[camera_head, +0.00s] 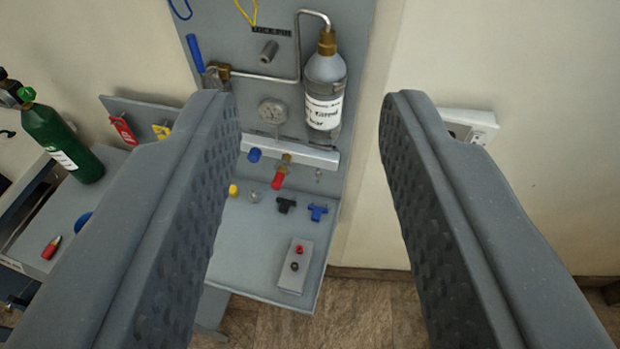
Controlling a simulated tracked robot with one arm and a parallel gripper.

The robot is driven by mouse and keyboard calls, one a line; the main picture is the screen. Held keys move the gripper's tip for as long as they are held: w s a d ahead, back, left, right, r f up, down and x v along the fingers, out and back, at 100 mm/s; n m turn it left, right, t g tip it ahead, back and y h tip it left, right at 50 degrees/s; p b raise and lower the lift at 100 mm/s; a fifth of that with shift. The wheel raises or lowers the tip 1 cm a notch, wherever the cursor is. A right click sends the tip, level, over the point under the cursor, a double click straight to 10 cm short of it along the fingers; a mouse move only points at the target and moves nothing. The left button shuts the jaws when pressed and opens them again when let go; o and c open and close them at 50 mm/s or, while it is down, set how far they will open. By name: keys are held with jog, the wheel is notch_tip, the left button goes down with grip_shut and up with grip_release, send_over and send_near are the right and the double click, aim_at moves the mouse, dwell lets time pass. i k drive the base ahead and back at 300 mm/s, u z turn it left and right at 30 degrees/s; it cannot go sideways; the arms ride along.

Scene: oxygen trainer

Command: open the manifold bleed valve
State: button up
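My gripper (310,112) is open and empty, its two dark grey ridged fingers spread wide in the foreground. Between them, farther off, is a grey panel (240,25) with a light metal manifold bar (315,156) across its lower part. At the bar are a blue knob (254,155) and a brass fitting (286,158) with a red handle (278,181). I cannot tell which of these is the bleed valve. A round gauge (272,111) sits above the bar. The left finger hides part of the panel's left side.
A labelled bottle (326,95) hangs on a bent metal pipe (299,45). Below, a grey shelf (250,250) holds small knobs and a two-button box (295,266). At left are a green cylinder (62,143) and a side bench (100,195). A wall socket (470,127) is behind the right finger.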

aim_at(319, 173)
jog(key=k, duration=1.65)
jog(key=z, duration=0.4)
jog(key=i, duration=1)
jog(key=z, duration=0.05)
